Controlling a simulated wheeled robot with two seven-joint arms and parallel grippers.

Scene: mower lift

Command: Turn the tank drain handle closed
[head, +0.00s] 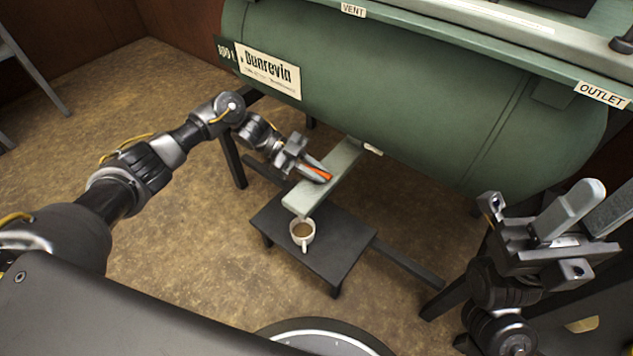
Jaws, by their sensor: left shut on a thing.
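The green tank (400,90) lies across the upper part of the head view, with a "Dunrovin" plate on its left end. My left gripper (322,174) is below the tank and shut on an orange-red handle (316,175), taken to be the drain handle. Only a strip of the handle shows between the fingers; its pivot and the valve are hidden. My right gripper (590,212) is at the right edge, apart from the tank's underside, with its fingers spread and nothing seen between them.
A pale grey-green bar (313,193) runs out from under the tank beside my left gripper. Open floor lies left.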

